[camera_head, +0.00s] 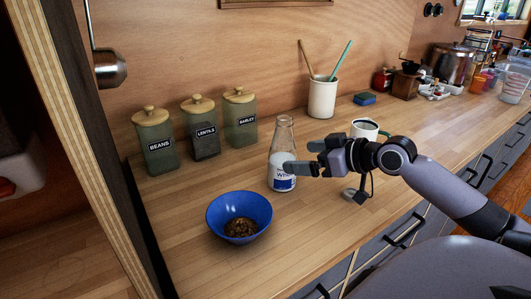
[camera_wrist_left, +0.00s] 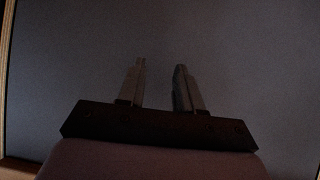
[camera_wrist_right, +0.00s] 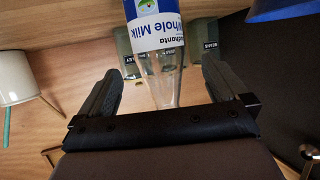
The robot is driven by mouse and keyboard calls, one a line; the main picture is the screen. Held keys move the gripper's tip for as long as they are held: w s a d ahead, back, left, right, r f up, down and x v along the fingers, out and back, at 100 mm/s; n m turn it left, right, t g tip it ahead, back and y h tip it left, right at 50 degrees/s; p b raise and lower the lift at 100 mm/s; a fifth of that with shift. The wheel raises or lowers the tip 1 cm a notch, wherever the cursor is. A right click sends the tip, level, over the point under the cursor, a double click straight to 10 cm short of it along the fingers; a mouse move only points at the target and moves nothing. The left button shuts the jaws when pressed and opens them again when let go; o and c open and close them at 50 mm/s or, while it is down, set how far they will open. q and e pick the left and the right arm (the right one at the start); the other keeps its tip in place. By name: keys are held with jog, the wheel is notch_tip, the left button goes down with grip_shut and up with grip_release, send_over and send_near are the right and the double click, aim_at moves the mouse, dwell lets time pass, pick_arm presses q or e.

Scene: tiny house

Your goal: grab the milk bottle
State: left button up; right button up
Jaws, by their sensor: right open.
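The milk bottle (camera_head: 280,152) is clear glass with a white and blue label and stands upright on the wooden counter. In the right wrist view the bottle (camera_wrist_right: 155,45) shows between my fingers, its label reading "Whole Milk". My right gripper (camera_head: 299,157) is open at the bottle's right side, one finger overlapping the bottle in the head view. I cannot tell whether the fingers touch the glass. My left gripper (camera_wrist_left: 160,66) is open and empty in front of a plain dark grey surface; it is not in the head view.
A blue bowl (camera_head: 225,205) with brown contents stands left and in front of the bottle. Several labelled jars (camera_head: 200,130) stand behind it at the left. A white mug (camera_head: 364,128) is behind my right gripper, and a utensil crock (camera_head: 322,98) stands at the wall.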

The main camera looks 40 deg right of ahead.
aim_at(283, 155)
jog(key=shift+w, duration=0.35)
jog(key=shift+w+a+f, duration=0.2)
jog(key=shift+w+f, duration=0.2)
jog(key=shift+w, duration=0.2)
jog(key=shift+x, duration=2.5)
jog(key=shift+f, duration=0.1)
jog(key=c, duration=1.3)
jog(key=shift+c, duration=1.3)
jog(key=shift+r, duration=0.25)
notch_tip(283, 155, up, 20)
jog(key=p, duration=0.1)
jog(key=shift+f+p, duration=0.2)
jog(key=shift+p, duration=0.1)
